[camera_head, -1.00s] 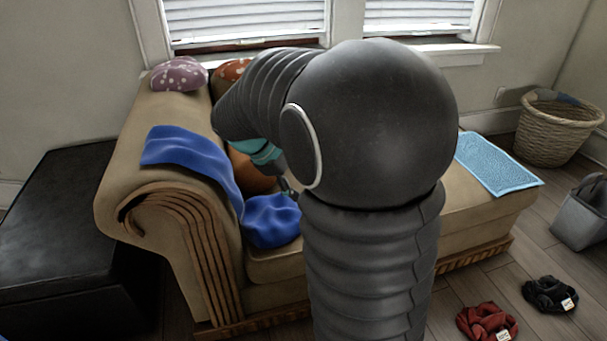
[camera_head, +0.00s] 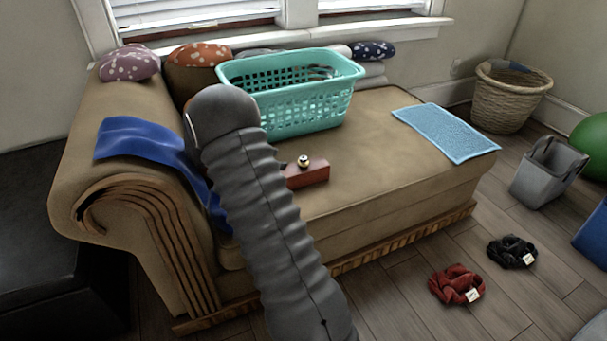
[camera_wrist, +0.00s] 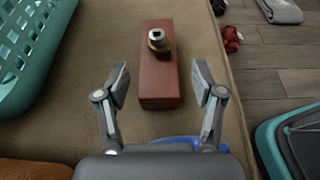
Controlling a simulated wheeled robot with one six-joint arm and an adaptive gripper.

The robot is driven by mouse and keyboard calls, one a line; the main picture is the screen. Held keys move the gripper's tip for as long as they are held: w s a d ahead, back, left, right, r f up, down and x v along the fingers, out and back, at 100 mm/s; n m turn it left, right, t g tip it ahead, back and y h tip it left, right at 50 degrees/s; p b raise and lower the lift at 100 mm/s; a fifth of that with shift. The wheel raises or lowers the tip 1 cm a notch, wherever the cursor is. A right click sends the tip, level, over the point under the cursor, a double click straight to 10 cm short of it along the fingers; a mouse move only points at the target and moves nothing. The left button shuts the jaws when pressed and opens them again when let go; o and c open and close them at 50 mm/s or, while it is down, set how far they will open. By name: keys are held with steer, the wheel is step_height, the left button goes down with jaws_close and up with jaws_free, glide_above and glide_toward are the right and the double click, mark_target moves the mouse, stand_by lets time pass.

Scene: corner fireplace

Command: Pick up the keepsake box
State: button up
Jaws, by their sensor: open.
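The keepsake box (camera_wrist: 158,82) is a small reddish-brown block with a brass-coloured knob (camera_wrist: 158,40) on top. It lies on the tan sofa seat (camera_head: 375,165). In the head view the box (camera_head: 308,176) is partly hidden behind my arm. In the wrist view my gripper (camera_wrist: 160,84) is open, with its two fingertips on either side of the near end of the box. Gaps show between the fingers and the box. I cannot tell how far above the seat the fingertips are. The head view does not show my gripper clearly.
A teal laundry basket (camera_head: 300,118) stands on the seat just behind the box; it also fills the left of the wrist view (camera_wrist: 30,50). A blue cloth (camera_head: 140,138) drapes over the sofa arm. A light-blue mat (camera_head: 445,132) lies at the right of the seat.

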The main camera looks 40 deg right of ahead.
mark_target(301, 161)
steer(key=x, duration=1)
steer(key=shift+d+f+p, duration=0.15)
steer(key=shift+d+p, duration=0.05)
steer(key=shift+p, duration=0.1)
jaws_close()
